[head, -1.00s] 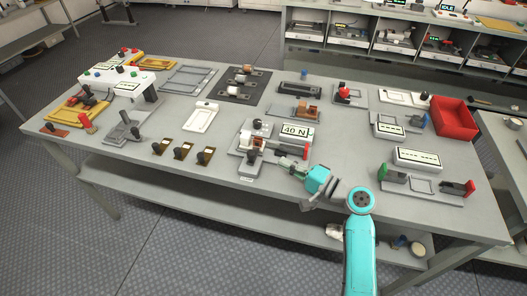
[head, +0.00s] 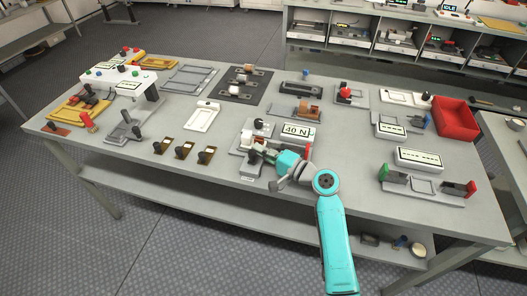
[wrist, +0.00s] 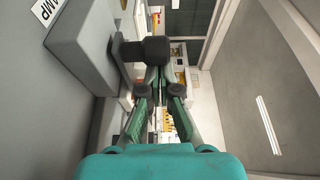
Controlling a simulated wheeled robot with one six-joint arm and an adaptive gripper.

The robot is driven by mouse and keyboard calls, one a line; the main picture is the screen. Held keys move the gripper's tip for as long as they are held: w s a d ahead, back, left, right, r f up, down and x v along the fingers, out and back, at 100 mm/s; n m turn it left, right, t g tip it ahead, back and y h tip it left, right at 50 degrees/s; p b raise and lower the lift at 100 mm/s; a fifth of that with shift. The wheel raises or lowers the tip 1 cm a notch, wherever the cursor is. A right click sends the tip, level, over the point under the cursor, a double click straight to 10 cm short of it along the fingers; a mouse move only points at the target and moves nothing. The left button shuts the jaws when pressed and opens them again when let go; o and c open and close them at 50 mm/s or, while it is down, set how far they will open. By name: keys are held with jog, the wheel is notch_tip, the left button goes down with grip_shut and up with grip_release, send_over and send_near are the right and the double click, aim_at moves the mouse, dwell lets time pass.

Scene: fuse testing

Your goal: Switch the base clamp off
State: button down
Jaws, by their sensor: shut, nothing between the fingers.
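The clamp fixture (head: 243,170) is a grey block assembly near the table's front edge, below the "40 N" display (head: 295,131). In the wrist view a grey block (wrist: 85,45) carries a white label ending in "AMP" (wrist: 45,10). A black knob or lever end (wrist: 145,48) sticks out beside the block, just ahead of the fingertips. My gripper (wrist: 161,75) is shut and empty, its tips close to the black knob; I cannot tell if they touch. In the head view my gripper (head: 264,158) reaches in from the right and hides part of the fixture.
A green-and-red-ended fixture (head: 423,184) stands at right, with a red bin (head: 455,117) behind. The table between is clear.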

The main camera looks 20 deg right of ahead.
jog(key=shift+s+a, duration=0.75)
jog(key=shift+s, duration=0.3)
jog(key=shift+f, duration=0.1)
